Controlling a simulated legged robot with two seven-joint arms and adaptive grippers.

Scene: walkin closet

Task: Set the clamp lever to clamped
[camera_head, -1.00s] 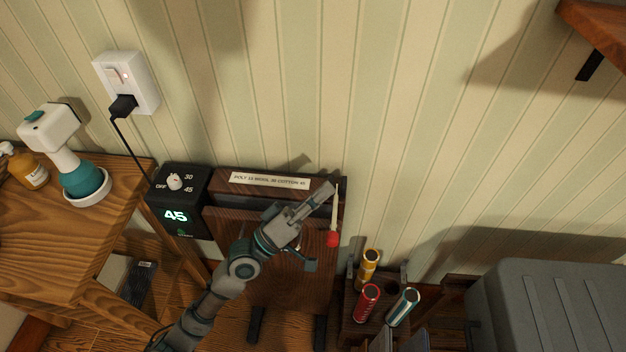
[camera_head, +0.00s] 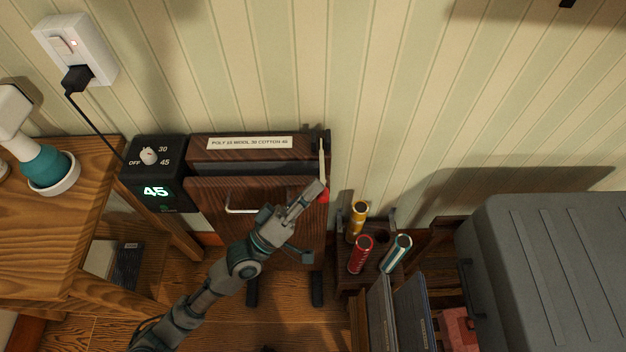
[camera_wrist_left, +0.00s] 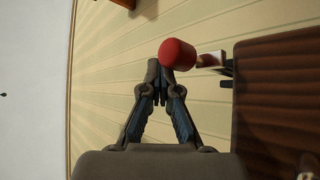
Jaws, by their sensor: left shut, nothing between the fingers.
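The wooden press (camera_head: 215,195) stands against the wall, with a label strip on its top. The clamp lever (camera_head: 322,158) is on its right side, a pale bar pointing down with a red knob (camera_head: 324,196) at its lower end. My left gripper (camera_head: 319,186) reaches up from below; its fingertips are at the knob and partly cover it. In the left wrist view the red knob (camera_wrist_left: 178,53) is right beside the shut fingertips (camera_wrist_left: 157,80), with nothing between them. I cannot tell whether they touch it. My right gripper is not in view.
A black timer box (camera_head: 158,172) reading 45 adjoins the press on the left. A pale handle (camera_head: 243,208) is on the press front. A holder with coloured cylinders (camera_head: 360,254) stands to the right, near a grey case (camera_head: 550,270). A wooden table (camera_head: 50,220) is at left.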

